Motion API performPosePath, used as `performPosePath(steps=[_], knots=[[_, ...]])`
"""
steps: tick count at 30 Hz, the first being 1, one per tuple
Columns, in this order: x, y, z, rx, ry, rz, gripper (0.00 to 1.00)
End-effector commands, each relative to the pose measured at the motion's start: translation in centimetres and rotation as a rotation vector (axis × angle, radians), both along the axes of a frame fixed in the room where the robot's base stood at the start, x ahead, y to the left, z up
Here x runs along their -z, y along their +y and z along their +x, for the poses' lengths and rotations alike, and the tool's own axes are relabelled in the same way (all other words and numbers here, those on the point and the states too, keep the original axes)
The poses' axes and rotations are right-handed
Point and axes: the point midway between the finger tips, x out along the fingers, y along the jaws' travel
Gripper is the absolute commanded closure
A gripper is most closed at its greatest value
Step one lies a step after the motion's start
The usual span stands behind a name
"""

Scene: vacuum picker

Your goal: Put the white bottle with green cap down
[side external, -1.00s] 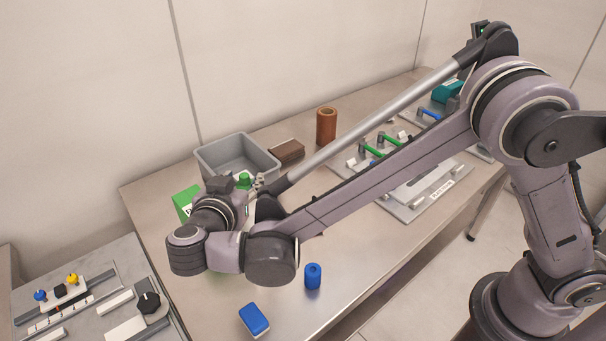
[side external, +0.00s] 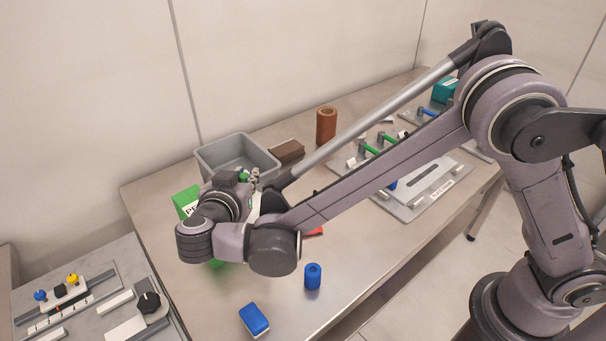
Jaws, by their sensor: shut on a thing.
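The green cap (side external: 244,177) of the bottle shows just behind my wrist, in front of the grey bin. A narrow strip of its white body (side external: 255,206) shows between my wrist and forearm; the rest is hidden. My gripper (side external: 255,178) is at the cap, largely covered by my wrist, with only some small metallic parts visible. It is shut on the bottle. I cannot tell whether the bottle's base touches the table.
An empty-looking grey bin (side external: 238,150) stands behind my gripper, a green box (side external: 186,200) to its left. A brown block (side external: 287,152), brown cylinder (side external: 326,126), blue cylinder (side external: 313,276) and blue block (side external: 254,319) stand around. The front table is largely clear.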

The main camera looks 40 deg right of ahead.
Motion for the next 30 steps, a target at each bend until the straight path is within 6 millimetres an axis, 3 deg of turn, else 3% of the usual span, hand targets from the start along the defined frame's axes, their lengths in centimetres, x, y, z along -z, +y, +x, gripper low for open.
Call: performPosePath(steps=[14, 23, 30], knots=[[-4.1, 0.0, 0.0, 0.000, -0.001, -0.001, 1.00], [-5.6, -2.7, -0.3, 0.001, -0.002, -0.001, 1.00], [-7.9, -6.6, -0.7, 0.003, -0.001, -0.002, 1.00]])
